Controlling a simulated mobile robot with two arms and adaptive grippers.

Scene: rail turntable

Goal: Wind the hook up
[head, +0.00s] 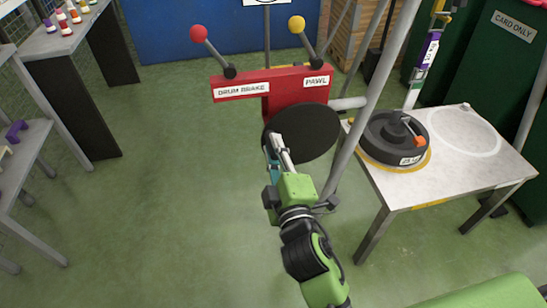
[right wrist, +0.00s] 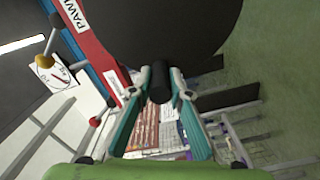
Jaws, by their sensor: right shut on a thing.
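The winch has a black round disc (head: 308,133) on its near side, below a red plate (head: 270,82). My right gripper (head: 275,158) is at the disc's left edge. In the right wrist view the teal fingers are shut on a short dark crank handle (right wrist: 160,88) that sticks out from the disc. The plate carries a red-knobbed lever (head: 198,34) above the DRUM BRAKE label and a yellow-knobbed lever (head: 297,25) above the PAWL label. I cannot make out the hook for sure. My left gripper is not in view.
A pale table (head: 455,165) at right holds a dark round weight (head: 386,145). A purple and yellow hanging piece (head: 428,50) is above it. A grey slanted post (head: 372,95) stands right of the disc. Shelves with small items are at left; the green floor (head: 165,200) between is clear.

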